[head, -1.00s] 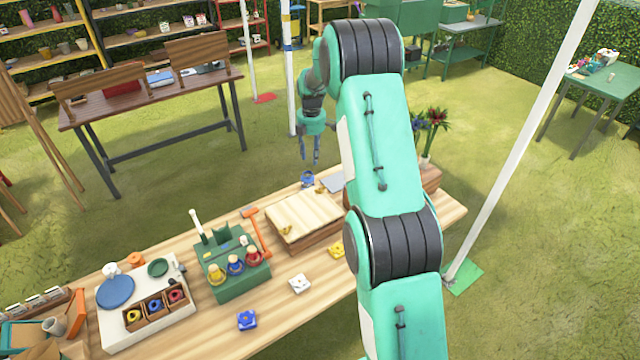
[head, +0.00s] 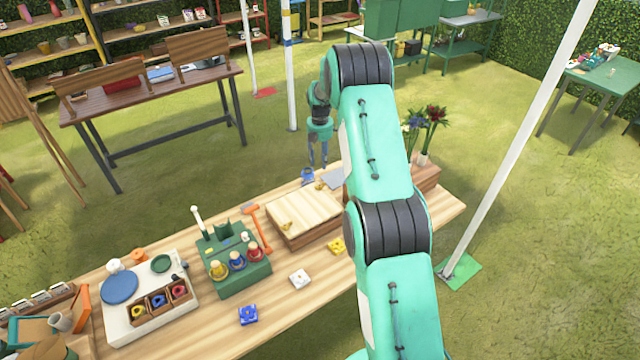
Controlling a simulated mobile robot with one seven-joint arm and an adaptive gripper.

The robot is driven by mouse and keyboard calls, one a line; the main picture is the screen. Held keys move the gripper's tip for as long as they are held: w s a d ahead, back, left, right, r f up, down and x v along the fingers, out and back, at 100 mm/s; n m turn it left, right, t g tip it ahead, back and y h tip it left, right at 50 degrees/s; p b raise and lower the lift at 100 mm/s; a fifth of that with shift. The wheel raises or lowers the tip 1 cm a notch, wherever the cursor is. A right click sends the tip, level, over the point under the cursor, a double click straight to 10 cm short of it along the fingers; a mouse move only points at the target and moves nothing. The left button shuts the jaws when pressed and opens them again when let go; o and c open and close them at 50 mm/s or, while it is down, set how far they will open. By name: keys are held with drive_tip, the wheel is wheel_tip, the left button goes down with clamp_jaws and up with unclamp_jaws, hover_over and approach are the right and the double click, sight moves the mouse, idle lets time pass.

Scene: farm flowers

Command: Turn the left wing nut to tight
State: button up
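A pale wooden press block (head: 303,209) lies on the long wooden table. A small brass wing nut (head: 287,226) sits at its front left corner. Another brass wing nut (head: 319,185) shows near its back edge. How far either is turned is too small to tell. My gripper (head: 317,165) points down beyond the back of the press, near a small blue object (head: 307,174). Its two thin fingers look apart with nothing visible between them. It is clear of the left wing nut. My arm hides part of the table to the right of the press.
An orange-handled tool (head: 257,230) and a green rack with several bottles (head: 233,272) stand left of the press. Yellow (head: 336,246), white (head: 300,279) and blue (head: 248,315) pieces lie in front. A flower vase (head: 423,158) stands back right.

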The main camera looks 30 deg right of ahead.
sight(320, 186)
wheel_tip(320, 186, down, 14)
drive_tip(key=shift+r+p, duration=0.2)
drive_tip(key=shift+p, duration=0.15)
idle(0.4)
clamp_jaws()
